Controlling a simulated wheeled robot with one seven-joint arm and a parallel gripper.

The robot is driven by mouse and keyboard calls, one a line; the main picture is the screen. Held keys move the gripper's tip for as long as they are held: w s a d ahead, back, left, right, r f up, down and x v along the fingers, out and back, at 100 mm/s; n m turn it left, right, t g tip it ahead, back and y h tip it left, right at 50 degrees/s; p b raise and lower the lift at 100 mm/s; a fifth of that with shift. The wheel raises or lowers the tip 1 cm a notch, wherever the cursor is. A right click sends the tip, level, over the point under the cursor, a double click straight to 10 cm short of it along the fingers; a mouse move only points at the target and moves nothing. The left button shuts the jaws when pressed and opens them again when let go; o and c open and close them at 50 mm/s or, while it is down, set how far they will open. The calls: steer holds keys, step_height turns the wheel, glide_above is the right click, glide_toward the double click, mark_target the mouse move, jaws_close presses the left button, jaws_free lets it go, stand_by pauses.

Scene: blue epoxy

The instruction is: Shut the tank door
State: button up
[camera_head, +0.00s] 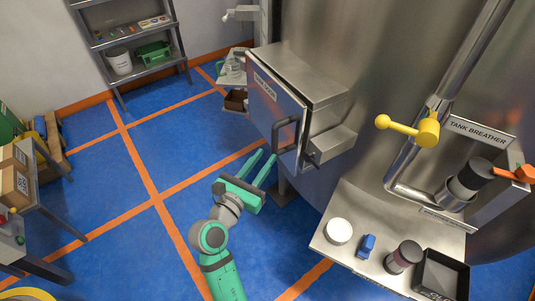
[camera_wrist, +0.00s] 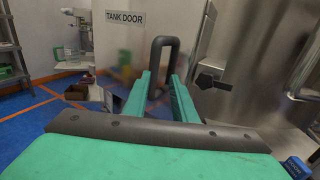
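The tank door (camera_head: 265,88) is a shiny steel panel on the front of a box on the tank's side. Its "TANK DOOR" label also shows in the wrist view (camera_wrist: 124,20). My green gripper (camera_head: 262,165) is open and empty, just short of the handle. In the wrist view its fingertips (camera_wrist: 160,74) lie on either side of the handle's lower part, with no clear contact.
A steel shelf (camera_head: 366,240) at right holds a white round lid, a blue item, a dark-capped cylinder and a black tray. A yellow valve handle (camera_head: 427,130) sits above. A rack (camera_head: 145,67) stands at the back left, a cart with boxes (camera_head: 18,185) at left. Blue floor between is clear.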

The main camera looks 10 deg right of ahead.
steer(key=shift+c, duration=0.6)
steer(key=c, duration=0.5)
steer(key=shift+f, duration=0.2)
jaws_close()
steer(key=s+f+m+t+y, duration=0.2)
steer(key=s+f+m+y, duration=0.15)
steer(key=s+m, duration=0.85)
steer(key=w+d+m, duration=0.1)
steer(key=w+d, duration=0.1)
steer(key=w, duration=0.2)
steer(key=w+d+m, duration=0.1)
steer(key=w+d, duration=0.2)
steer(key=w, duration=0.1)
steer(key=w+d+m, duration=0.1)
steer(key=w+d, duration=0.2)
steer(key=w, duration=0.1)
steer(key=shift+w+d, duration=0.1)
steer(key=shift+w, duration=0.05)
steer(key=shift+w+d, duration=0.15)
steer(key=shift+d, duration=0.25)
